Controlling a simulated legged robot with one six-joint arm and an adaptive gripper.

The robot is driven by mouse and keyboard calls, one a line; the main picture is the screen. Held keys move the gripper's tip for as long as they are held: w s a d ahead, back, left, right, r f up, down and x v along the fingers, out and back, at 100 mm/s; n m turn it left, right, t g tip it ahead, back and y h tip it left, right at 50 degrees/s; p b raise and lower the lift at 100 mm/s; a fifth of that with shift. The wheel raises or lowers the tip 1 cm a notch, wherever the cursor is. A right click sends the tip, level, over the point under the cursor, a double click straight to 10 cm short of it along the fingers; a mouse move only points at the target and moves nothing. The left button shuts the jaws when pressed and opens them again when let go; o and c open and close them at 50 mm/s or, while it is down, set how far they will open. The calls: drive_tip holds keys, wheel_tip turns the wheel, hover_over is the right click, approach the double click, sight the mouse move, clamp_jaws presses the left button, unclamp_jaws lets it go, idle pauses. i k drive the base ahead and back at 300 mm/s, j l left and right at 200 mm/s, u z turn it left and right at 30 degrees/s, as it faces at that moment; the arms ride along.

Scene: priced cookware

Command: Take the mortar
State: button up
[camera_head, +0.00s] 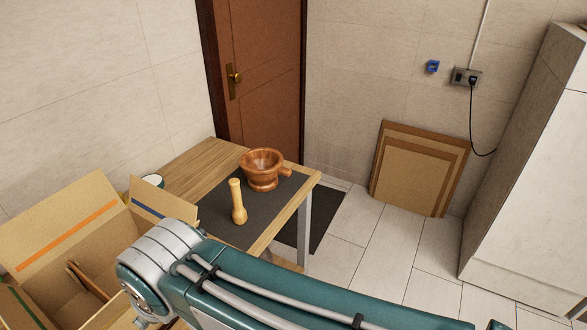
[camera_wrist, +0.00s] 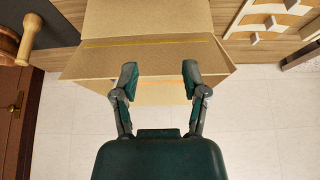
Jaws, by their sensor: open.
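The mortar (camera_head: 262,168) is a reddish-brown wooden bowl with a side handle. It stands upright on a dark mat near the table's far right corner. A pale wooden pestle (camera_head: 238,202) stands on the mat in front of it. In the wrist view part of the mortar (camera_wrist: 8,45) shows at the left edge, with the pestle (camera_wrist: 28,38) beside it. My gripper (camera_wrist: 160,82) is open and empty, with a cardboard box beyond its fingers. It is well to the right of the mortar in the wrist view. The head view does not show my fingers.
The dark mat (camera_head: 212,207) covers part of the wooden table (camera_head: 190,168). An open cardboard box (camera_head: 70,235) is at the lower left; its flap also shows in the wrist view (camera_wrist: 150,20). A brown door (camera_head: 262,70) is behind. Boards (camera_head: 415,175) lean on the wall.

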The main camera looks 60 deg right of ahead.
sight(262, 167)
drive_tip(key=k+z, duration=0.1)
drive_tip(key=z, duration=0.4)
drive_tip(key=l+z, duration=0.15)
drive_tip(key=z, duration=0.3)
drive_tip(key=l+z, duration=0.15)
drive_tip(key=z, duration=0.35)
drive_tip(key=i+l+u, duration=0.4)
drive_tip(key=l, duration=0.25)
drive_tip(key=i+l+u, duration=0.45)
drive_tip(key=l, duration=0.35)
